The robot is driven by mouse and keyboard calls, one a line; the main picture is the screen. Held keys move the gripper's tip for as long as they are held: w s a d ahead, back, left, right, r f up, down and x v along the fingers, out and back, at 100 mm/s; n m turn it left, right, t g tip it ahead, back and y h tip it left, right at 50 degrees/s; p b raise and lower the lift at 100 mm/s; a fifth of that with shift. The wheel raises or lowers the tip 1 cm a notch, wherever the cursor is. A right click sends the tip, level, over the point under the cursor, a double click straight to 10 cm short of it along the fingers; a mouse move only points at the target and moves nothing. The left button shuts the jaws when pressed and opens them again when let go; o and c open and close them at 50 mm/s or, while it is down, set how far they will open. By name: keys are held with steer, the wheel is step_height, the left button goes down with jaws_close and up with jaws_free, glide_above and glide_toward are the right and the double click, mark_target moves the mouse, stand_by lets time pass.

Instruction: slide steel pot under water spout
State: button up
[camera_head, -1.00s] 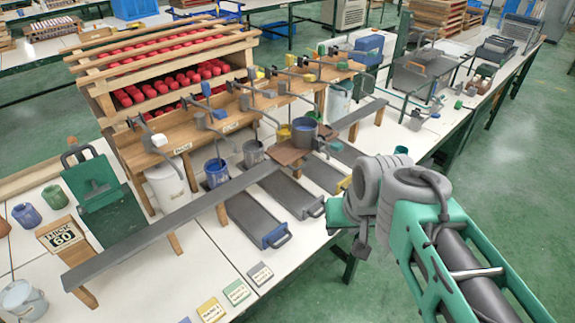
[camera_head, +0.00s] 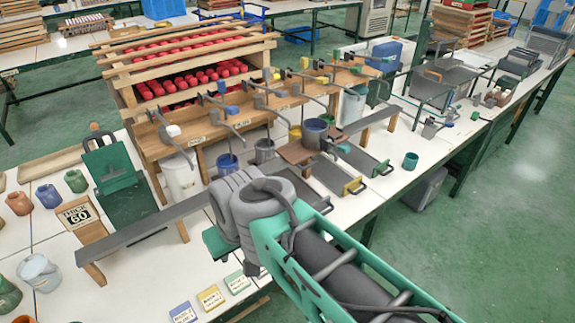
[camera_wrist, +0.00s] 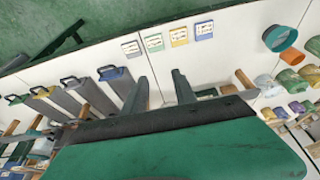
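A grey metal pot (camera_head: 264,150), which looks like the steel pot, stands among the row of pots under the wooden spout rack (camera_head: 160,140). A blue pot (camera_head: 228,165) is left of it and a yellow pot (camera_head: 295,134) right of it. Several spout arms (camera_head: 230,124) hang from the rack; I cannot read which is water. My gripper is mostly hidden behind my arm in the head view. In the wrist view my gripper (camera_wrist: 160,80) has its two fingers apart with nothing between them, over the white table.
A long grey rail (camera_head: 150,229) on wooden legs runs in front of the pots. Grey sliding trays with handles (camera_head: 355,186) lie on the table. A blue pot (camera_head: 314,133) sits on a wooden stand. Colour cards (camera_head: 210,297) lie near the front edge; loose jars stand left.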

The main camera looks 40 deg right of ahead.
steer(key=w+d+f+m+t+b, duration=0.3)
steer(key=w+d+f+b, duration=0.1)
steer(key=w+f+b, duration=0.3)
steer(key=w+d+f+m+t+b, duration=0.3)
steer(key=w+d+f+m+b, duration=0.15)
steer(key=w+b, duration=0.4)
steer(key=m+t+h+b, duration=0.3)
steer(key=m+t+b, duration=0.4)
steer(key=m+b, duration=0.35)
glide_toward(310, 166)
steer(key=w+a+f, duration=0.3)
steer(key=w+a, duration=0.4)
steer(key=a, duration=0.4)
steer(key=s+d+m+t+h+b, duration=0.1)
steer(key=s+d+m+h+b, duration=0.3)
steer(key=d, duration=0.6)
steer(key=shift+m, duration=0.6)
steer(key=x, duration=0.5)
steer(key=r+p+x, duration=0.1)
steer(key=x, duration=0.2)
steer(key=shift+d, duration=0.1)
